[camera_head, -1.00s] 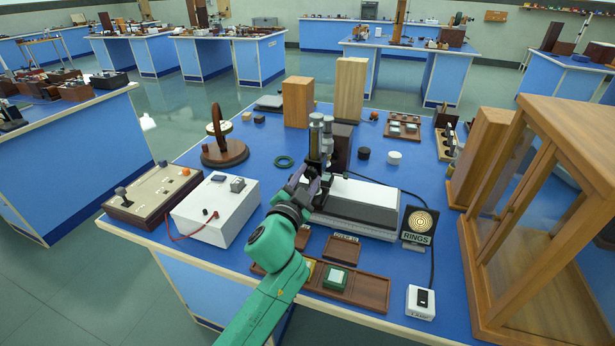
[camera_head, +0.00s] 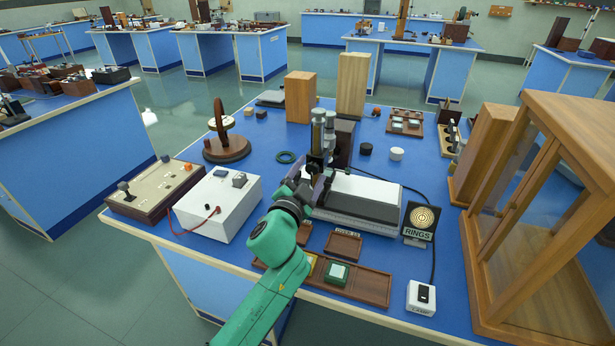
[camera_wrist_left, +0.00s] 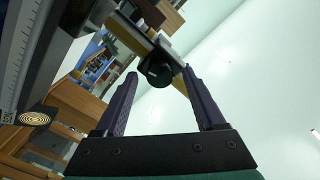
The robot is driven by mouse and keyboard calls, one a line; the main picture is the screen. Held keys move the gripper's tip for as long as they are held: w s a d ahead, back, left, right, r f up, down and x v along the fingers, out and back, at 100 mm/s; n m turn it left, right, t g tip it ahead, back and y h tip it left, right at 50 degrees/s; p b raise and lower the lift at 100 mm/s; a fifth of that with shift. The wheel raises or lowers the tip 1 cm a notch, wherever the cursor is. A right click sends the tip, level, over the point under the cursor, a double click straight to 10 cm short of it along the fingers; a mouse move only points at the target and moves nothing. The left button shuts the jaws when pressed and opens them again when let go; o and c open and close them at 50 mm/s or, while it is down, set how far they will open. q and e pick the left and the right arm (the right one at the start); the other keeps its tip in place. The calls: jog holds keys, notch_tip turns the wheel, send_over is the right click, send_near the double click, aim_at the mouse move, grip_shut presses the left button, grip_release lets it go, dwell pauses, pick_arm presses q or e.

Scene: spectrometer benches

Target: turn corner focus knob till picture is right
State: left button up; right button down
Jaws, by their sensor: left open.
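The instrument (camera_head: 330,140) with upright tubes stands on the bench behind the grey-and-white base unit (camera_head: 365,197). A dark round knob (camera_wrist_left: 158,73) on its side shows in the left wrist view. My left gripper (camera_head: 309,183) is at the instrument's near left side. In the left wrist view the gripper (camera_wrist_left: 160,84) is open, one finger on each side of the knob, with visible gaps. The picture of pale concentric rings (camera_head: 424,217) is on a dark card marked RINGS; it also shows in the left wrist view (camera_wrist_left: 34,118). My right gripper is not in view.
A white box (camera_head: 215,205) with a red lead and a control panel (camera_head: 155,188) stand left. A large wooden case (camera_head: 560,130) blocks the right. Wooden blocks (camera_head: 352,85) stand behind.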

pick_arm(q)
jog(key=b+v, duration=0.1)
jog(key=v, duration=1.3)
jog(key=shift+s, duration=0.25)
jog(key=shift+a, duration=0.1)
